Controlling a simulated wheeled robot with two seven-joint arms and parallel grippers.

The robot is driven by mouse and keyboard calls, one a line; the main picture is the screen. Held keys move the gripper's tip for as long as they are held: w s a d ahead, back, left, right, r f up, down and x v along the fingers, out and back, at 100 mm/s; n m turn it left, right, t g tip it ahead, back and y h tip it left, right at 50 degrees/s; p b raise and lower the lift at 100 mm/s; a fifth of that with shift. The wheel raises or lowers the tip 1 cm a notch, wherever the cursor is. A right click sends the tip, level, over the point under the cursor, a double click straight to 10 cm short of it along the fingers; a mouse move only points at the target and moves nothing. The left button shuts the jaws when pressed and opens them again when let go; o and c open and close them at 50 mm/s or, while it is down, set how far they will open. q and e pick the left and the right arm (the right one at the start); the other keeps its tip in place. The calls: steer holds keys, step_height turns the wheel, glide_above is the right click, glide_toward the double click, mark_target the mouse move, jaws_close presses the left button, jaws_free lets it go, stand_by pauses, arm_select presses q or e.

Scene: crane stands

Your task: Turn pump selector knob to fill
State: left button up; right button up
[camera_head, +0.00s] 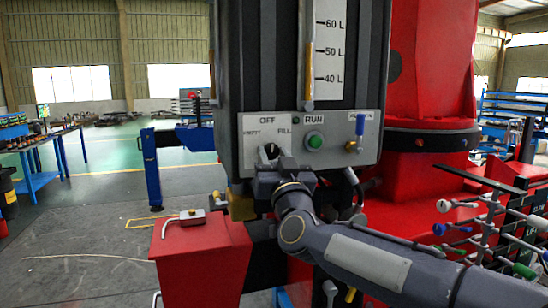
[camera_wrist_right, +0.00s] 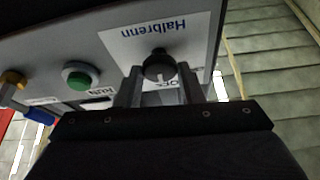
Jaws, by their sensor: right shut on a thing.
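A pale pointer mark on the knob seems to face OFF. My left gripper is not in view.
A green RUN button (camera_head: 314,141) sits right of the knob, and a blue-handled valve (camera_head: 360,127) farther right. A red box (camera_head: 200,255) with a small lever stands below left. A rack of coloured levers (camera_head: 490,225) is at the right.

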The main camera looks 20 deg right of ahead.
steer(key=m+h, duration=0.1)
steer(key=m, duration=0.2)
steer(key=m+h, duration=0.2)
steer(key=shift+a+m+g, duration=0.15)
steer(key=shift+m+g, duration=0.15)
steer(key=shift+m, duration=0.1)
steer(key=shift+r+m+g+h+p, duration=0.1)
steer(key=shift+m+g+h+p, duration=0.35)
steer(key=shift+m, duration=0.8)
steer(key=shift+m+g+h+p, duration=0.15)
steer(key=shift+m+h, duration=0.5)
steer(key=shift+m, duration=0.6)
steer(key=o, duration=0.9)
steer(key=shift+o, duration=0.2)
steer(key=shift+s+a, duration=0.15)
steer(key=shift+s, duration=0.15)
steer(key=b+v, duration=0.2)
steer(key=v, duration=0.5)
steer(key=shift+s, duration=0.15)
